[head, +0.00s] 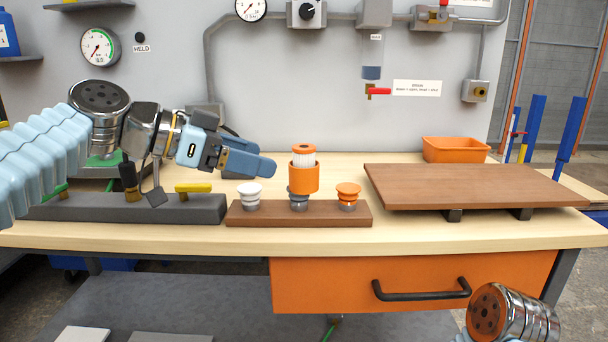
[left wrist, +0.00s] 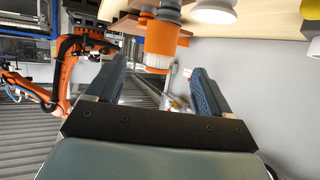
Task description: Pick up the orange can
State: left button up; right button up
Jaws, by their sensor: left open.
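The orange can (head: 304,178) stands upright on a grey seat in the middle of a low brown block (head: 270,215). A white ribbed part and an orange cap show above it. My left gripper (head: 262,165) is open, with its fingers pointing right, just left of the can and above the white knob. In the left wrist view the can (left wrist: 160,40) appears upside down, beyond and between the two spread fingertips (left wrist: 155,68). The fingers are apart from it. Of my right arm only a link shows at the lower right; its gripper is out of view.
A white knob (head: 250,191) and an orange knob (head: 348,190) flank the can on the block. A grey bar with yellow handles (head: 194,188) lies at left. A raised brown board (head: 470,185) and an orange bin (head: 455,150) are at right. Bare tabletop shows in front.

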aim_at(293, 160)
pick_arm(q)
jog(key=x, duration=0.5)
jog(key=shift+f, duration=0.1)
jog(key=p+x, duration=0.1)
jog(key=x, duration=0.4)
jog(key=shift+f, duration=0.25)
jog(key=c, duration=1.1)
jog(key=shift+r, duration=0.9)
jog(key=s+r, duration=0.3)
jog(key=s, duration=0.1)
jog(key=s+r, duration=0.4)
jog(key=s, duration=0.1)
jog(key=s+r, duration=0.4)
jog(key=s, duration=0.1)
jog(key=shift+r, duration=0.1)
